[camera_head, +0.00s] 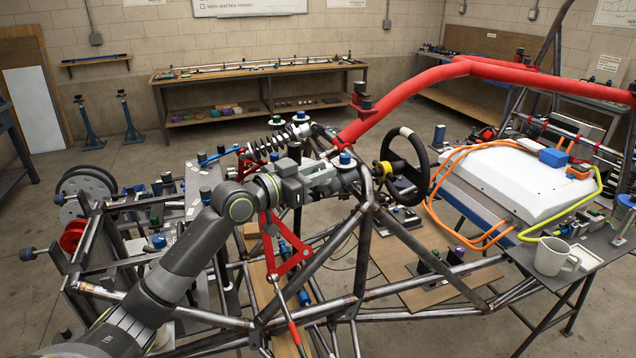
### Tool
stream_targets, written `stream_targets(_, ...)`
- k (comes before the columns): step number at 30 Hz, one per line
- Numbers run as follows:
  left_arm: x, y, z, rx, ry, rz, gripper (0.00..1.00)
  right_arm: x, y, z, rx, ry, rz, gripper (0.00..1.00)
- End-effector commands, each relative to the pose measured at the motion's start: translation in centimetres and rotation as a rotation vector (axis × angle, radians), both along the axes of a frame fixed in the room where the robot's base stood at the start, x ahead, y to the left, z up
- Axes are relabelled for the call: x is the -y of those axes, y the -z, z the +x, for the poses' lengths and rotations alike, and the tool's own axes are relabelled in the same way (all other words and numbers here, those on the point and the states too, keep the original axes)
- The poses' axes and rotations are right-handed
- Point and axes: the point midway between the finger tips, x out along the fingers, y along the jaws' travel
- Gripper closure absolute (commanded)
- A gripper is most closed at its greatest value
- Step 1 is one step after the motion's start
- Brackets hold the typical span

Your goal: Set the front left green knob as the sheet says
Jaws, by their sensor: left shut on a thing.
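My left arm comes in from the lower left, and its grey gripper (347,177) is at the front corner of the tube chassis (385,225). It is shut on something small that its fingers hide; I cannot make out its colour. A knob with a blue top and white collar (345,158) stands right at the fingertips. A board with lettering (250,7) hangs on the back wall, cut off by the frame and too small to read. My right gripper is out of view.
A black steering wheel (425,165) stands just right of the gripper. Red padded bars (420,82) cross above. A white battery box (515,180) with orange cables and a mug (553,257) lie to the right. Red suspension arms (285,262) hang below my arm.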

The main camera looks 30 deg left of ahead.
Motion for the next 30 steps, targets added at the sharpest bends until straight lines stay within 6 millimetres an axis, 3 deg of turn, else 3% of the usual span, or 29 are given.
stream_targets(17, -0.04, 0.41, 0.00, -0.013, 0.015, -0.001, 1.00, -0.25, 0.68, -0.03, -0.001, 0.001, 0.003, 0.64)
stream_targets(18, -0.04, 0.41, 0.00, -0.012, 0.015, -0.001, 0.73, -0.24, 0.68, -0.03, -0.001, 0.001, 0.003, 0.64)
stream_targets(21, -0.04, 0.34, 0.00, -0.009, 0.015, -0.001, 0.60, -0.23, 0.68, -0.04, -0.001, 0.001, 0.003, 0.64)
stream_targets(30, -0.04, 0.16, -0.04, -0.004, 0.015, 0.000, 0.57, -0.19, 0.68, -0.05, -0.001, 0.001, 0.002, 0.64)
